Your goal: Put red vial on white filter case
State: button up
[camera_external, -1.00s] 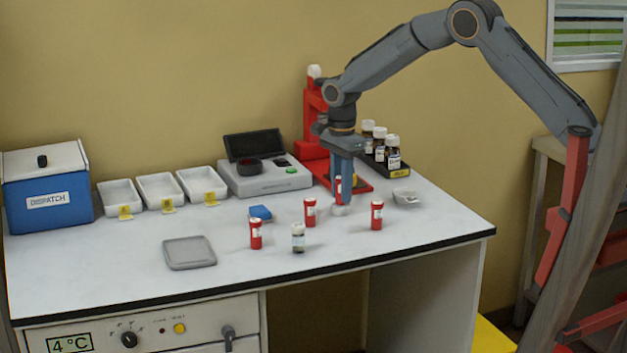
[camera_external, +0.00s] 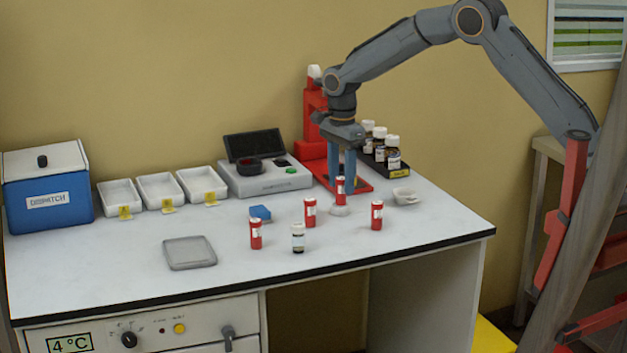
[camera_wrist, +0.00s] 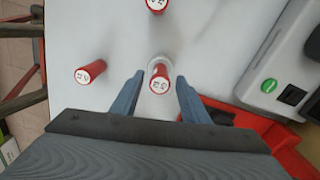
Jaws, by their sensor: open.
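A red vial (camera_external: 340,191) stands upright on the small round white filter case (camera_external: 340,211) near the right back of the bench. My gripper (camera_external: 342,177) is open above and around the vial's upper part. In the wrist view the fingers of my gripper (camera_wrist: 160,82) lie on either side of the red vial (camera_wrist: 160,81), with visible gaps. The pale rim of the white filter case (camera_wrist: 156,64) shows past the vial, which hides most of it. Other red vials stand apart on the bench, one in front (camera_external: 310,213), one at left (camera_external: 256,234) and one at right (camera_external: 377,215).
A white dish (camera_external: 404,197) is at right. The red stand (camera_external: 314,128), bottle rack (camera_external: 398,172) and grey analyser (camera_external: 264,179) are close behind.

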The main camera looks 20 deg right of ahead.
aim_at(341, 178)
notch_tip(341, 178, up, 10)
jog(key=shift+f+b, duration=0.25)
jog(key=shift+b, duration=0.85)
jog(key=s+d+f+n, duration=0.45)
jog(key=s+d, duration=0.25)
jog(key=d, duration=0.6)
jog(key=s+d+f+n, duration=0.3)
jog(key=s+d+n, duration=0.4)
jog(key=d, duration=0.5)
jog(key=s+d+f+n, duration=0.2)
jog(key=s+d, duration=0.1)
jog(key=s, duration=0.3)
jog(key=s+d+f+n, duration=0.2)
jog(key=s+d, duration=0.1)
jog(key=s, duration=0.4)
jog(key=shift+d+t, duration=0.4)
